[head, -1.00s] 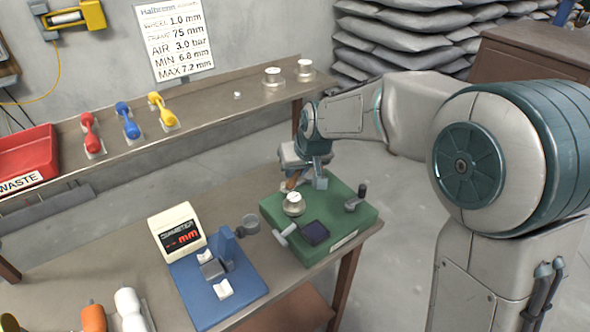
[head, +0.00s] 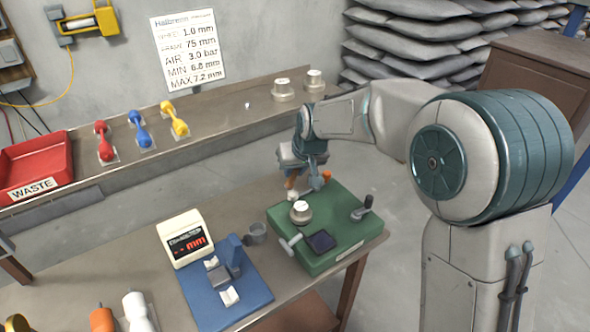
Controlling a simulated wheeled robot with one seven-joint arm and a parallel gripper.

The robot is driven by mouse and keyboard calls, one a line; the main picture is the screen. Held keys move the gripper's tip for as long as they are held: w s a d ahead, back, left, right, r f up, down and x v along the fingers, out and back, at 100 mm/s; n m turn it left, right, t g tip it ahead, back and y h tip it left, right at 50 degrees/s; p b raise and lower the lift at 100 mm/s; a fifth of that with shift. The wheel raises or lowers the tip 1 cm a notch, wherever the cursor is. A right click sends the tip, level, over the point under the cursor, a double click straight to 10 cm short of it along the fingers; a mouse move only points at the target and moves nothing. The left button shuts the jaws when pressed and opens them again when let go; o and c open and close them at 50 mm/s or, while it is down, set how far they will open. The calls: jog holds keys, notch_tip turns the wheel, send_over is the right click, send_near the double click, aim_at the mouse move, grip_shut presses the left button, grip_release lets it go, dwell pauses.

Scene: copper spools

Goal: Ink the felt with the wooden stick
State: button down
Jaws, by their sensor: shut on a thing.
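My gripper (head: 304,176) is behind the back left edge of a green block (head: 345,232) on the near bench. It is shut on a small brown thing with a pale lower end, apparently the wooden stick (head: 291,184); the arm and fingers hide part of it. The stick looks apart from the block. A square dark pad (head: 321,241) is set in the block's top, perhaps the felt; I cannot tell whether it bears ink. A pale round-topped metal piece (head: 301,211) stands on the block behind the pad.
The block carries a dark-handled crank (head: 363,208) and a grey lever (head: 289,244). A blue gauge stand (head: 222,288) with a display (head: 186,239) is farther left.

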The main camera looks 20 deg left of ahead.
jog(key=shift+r+p, duration=1.45)
jog(key=shift+r, duration=1.3)
jog(key=shift+r, duration=0.1)
jog(key=shift+r+p, duration=0.85)
jog(key=shift+r, duration=0.6)
jog(key=shift+f, duration=0.2)
jog(key=shift+a+f+b, duration=0.1)
jog(key=shift+f+b, duration=0.7)
jog(key=shift+b, duration=0.05)
